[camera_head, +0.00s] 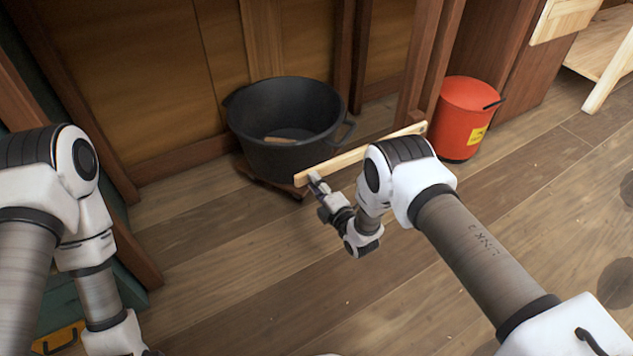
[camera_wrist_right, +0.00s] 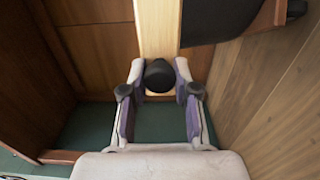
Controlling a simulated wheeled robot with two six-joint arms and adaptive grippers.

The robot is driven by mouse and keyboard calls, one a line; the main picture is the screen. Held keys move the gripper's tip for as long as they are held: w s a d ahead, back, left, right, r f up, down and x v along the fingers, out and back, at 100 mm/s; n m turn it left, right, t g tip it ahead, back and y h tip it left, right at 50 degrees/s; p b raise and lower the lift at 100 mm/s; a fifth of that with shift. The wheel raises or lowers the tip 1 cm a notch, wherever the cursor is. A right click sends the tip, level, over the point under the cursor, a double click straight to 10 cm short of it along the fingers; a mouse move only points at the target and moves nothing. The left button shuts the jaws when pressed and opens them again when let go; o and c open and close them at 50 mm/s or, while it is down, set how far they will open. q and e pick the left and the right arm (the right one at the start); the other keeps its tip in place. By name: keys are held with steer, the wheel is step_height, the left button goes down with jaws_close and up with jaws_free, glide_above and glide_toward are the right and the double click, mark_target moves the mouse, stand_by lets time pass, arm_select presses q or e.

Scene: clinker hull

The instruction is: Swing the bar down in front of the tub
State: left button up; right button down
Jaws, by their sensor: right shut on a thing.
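The pale wooden bar (camera_head: 345,161) runs from a pivot on the brown post at right to its free end at left, sloping slightly in the head view. It lies across the front of the black tub (camera_head: 280,160), low by its base. My right gripper (camera_head: 316,182) is at the bar's free end. In the wrist view the bar (camera_wrist_right: 157,28) runs upward, and the right gripper's fingers (camera_wrist_right: 159,88) are shut around the black knob (camera_wrist_right: 160,76) near its end. My left arm shows at left; its gripper is out of the head view.
The tub sits on a low wooden base (camera_head: 268,184) against panelled walls. A red bucket (camera_head: 466,115) stands right of the post. A wooden bench (camera_head: 605,75) is at the far right. The plank floor (camera_head: 260,290) in front is clear.

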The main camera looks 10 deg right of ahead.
steer(key=shift+d+f, duration=0.1)
steer(key=shift+f, duration=0.05)
steer(key=c, duration=1)
jaws_free()
steer(key=shift+f, duration=0.1)
steer(key=shift+o, duration=0.6)
steer(key=shift+w+f, duration=0.1)
steer(key=shift+f, duration=0.05)
steer(key=v, duration=1.2)
steer(key=shift+r, duration=0.25)
steer(key=shift+r, duration=0.1)
